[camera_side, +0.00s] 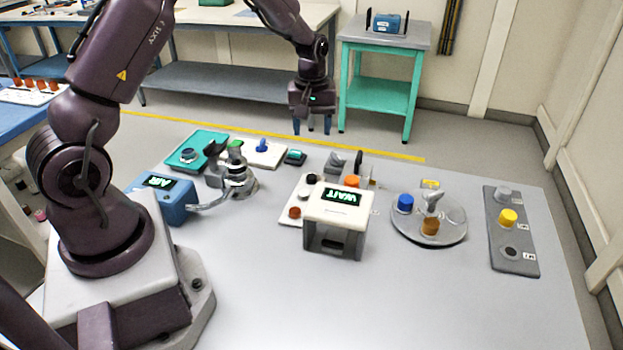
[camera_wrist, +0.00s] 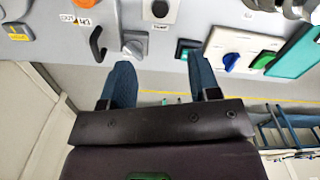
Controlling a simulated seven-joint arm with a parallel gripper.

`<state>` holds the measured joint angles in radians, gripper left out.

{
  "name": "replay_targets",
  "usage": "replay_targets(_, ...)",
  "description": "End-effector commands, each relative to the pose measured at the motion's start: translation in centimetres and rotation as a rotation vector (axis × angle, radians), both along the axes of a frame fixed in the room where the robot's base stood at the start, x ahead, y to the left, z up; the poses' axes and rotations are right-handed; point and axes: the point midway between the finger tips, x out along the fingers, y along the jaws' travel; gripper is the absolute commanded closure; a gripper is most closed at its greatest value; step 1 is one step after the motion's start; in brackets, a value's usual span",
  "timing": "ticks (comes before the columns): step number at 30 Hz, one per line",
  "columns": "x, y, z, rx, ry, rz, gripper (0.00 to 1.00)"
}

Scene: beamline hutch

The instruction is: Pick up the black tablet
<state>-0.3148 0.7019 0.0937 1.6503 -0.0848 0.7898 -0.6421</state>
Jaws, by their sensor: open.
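A small black device with a teal face (camera_side: 295,157) lies near the table's far edge in the side view and best fits the black tablet. The gripper appears apart from the device.
A white plate with a blue knob (camera_side: 262,147) lies left of the device, and a grey knob block (camera_side: 335,165) to its right. A white WAIT box (camera_side: 340,210) stands nearer. A round grey plate (camera_side: 450,232) is further right. The front table area is clear.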

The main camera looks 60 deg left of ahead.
Motion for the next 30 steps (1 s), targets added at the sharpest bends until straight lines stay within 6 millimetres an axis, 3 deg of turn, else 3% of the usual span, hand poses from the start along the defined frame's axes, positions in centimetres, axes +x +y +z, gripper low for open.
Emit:
replay_targets(12,-0.2,-0.1,-6.8,-0.002,0.005,0.013,0.44)
replay_targets(19,-0.2,-0.2,-8.4,-0.002,0.004,0.012,0.44)
replay_targets(25,-0.3,-0.3,-11.4,-0.003,0.005,0.012,0.44)
replay_targets(30,-0.3,-0.3,-12.8,-0.002,0.003,0.011,0.44)
